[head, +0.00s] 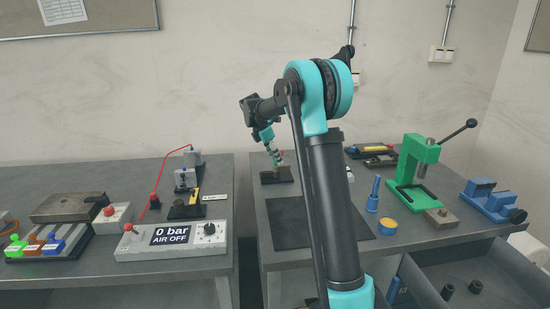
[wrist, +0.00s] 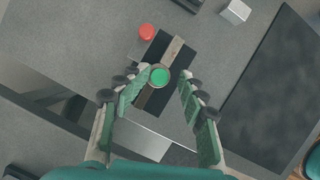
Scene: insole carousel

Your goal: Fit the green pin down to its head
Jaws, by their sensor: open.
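A round green top (wrist: 160,76), which looks like the head of the green pin, shows in the wrist view with a brownish ring around it. It sits over a black base (wrist: 184,58) with a pale strip across it; how deep it sits cannot be told. My gripper (wrist: 164,82) is open, with one finger on each side of the green top; whether they touch it is unclear. In the head view my gripper (head: 275,158) points down over the black base (head: 277,176) on the right table, and hides most of what stands there.
A red round piece (wrist: 146,32) lies near the base. A dark mat (head: 315,221), a blue post (head: 373,194), a green press (head: 413,172) and a blue vise (head: 491,200) are on the right table. The left table holds a pressure box (head: 160,253) reading 0 bar.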

